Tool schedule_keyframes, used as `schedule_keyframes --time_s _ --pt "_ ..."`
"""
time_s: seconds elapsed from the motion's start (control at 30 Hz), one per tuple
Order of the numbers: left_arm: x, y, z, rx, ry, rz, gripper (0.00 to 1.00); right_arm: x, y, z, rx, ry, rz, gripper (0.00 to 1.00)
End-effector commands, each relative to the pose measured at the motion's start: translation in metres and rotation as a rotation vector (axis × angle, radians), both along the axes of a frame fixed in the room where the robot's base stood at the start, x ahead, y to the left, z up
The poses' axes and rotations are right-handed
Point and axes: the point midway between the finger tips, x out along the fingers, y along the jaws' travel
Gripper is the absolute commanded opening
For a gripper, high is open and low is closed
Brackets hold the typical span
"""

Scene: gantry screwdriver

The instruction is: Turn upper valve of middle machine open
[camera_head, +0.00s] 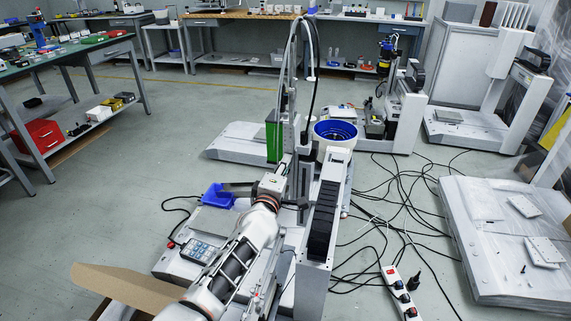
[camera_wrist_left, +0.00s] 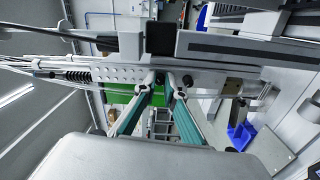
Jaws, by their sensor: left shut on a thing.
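The middle machine (camera_head: 318,282) is a grey gantry with a black cable chain and a tall upright. My left gripper (camera_head: 286,166) reaches the upright from the front left. In the left wrist view its two teal fingers (camera_wrist_left: 161,82) converge on a small fitting on the pale perforated bar of the machine. The fingers are shut on this fitting, which I take for the upper valve. The valve is mostly hidden by the fingertips, and I cannot tell how far it is turned. My right gripper is not in view.
A blue-lined bowl feeder (camera_head: 335,131) stands just behind the machine. A blue bin (camera_head: 217,196) and a keypad (camera_head: 198,251) lie left of the arm. Black cables and a power strip (camera_head: 400,290) lie on the floor at right. Open floor lies at left.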

Motion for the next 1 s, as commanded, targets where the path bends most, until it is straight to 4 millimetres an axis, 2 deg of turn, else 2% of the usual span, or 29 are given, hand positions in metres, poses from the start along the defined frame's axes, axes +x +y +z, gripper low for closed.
schedule_keyframes --time_s 0.5,1.0 --pt "0.0 0.002 0.0 0.473 -0.126 0.002 0.0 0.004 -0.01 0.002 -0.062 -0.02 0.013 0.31" --pt "0.001 0.002 -0.001 0.931 -0.248 0.002 0.0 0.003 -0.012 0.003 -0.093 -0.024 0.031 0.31"
